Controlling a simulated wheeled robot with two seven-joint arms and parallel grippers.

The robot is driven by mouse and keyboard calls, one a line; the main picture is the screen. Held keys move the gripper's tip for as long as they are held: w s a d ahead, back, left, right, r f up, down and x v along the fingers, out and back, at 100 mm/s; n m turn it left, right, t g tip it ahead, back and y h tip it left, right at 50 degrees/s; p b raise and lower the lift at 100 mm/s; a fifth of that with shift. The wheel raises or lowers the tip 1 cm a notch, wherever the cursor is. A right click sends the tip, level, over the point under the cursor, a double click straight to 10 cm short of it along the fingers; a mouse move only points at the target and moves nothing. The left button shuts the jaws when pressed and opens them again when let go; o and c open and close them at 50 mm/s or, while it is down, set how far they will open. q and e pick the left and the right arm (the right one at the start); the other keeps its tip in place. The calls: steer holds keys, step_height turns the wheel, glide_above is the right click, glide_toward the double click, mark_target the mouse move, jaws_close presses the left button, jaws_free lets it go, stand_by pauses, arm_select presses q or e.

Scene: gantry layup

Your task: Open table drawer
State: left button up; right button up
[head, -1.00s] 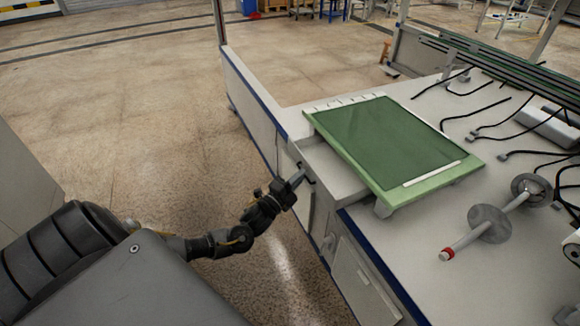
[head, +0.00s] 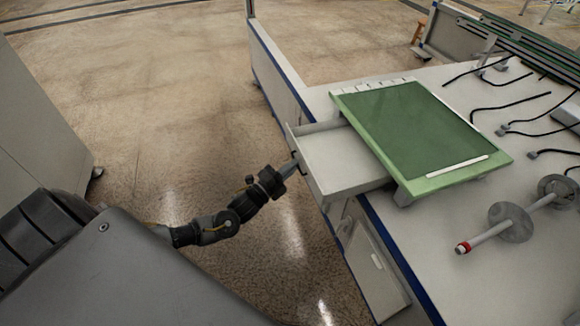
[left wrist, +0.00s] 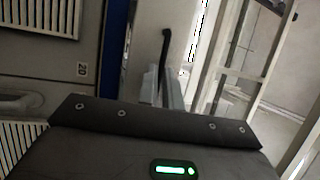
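The table drawer (head: 342,163) stands partly pulled out of the white table, below the green-framed panel. Its inside looks empty. My left gripper (head: 290,168) is at the drawer's outer front, at the dark handle (head: 301,163). In the left wrist view the black handle (left wrist: 165,48) runs down to between the grey fingers of my left gripper (left wrist: 163,88), which look closed around it. The exact contact is small and partly hidden. My right gripper is in neither view.
The green panel (head: 415,130) overhangs the drawer's inner end. A spindle with grey discs (head: 511,222) and several black cables lie on the tabletop. Below is a cabinet door (head: 372,272). The floor (head: 190,125) left of the drawer is clear.

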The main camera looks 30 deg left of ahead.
arm_select(q)
steer(key=shift+o, duration=0.9)
steer(key=v, duration=1)
steer(key=shift+s, duration=0.35)
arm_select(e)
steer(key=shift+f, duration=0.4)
arm_select(q)
steer(key=shift+s+a+f, duration=0.1)
steer(key=shift+a, duration=0.1)
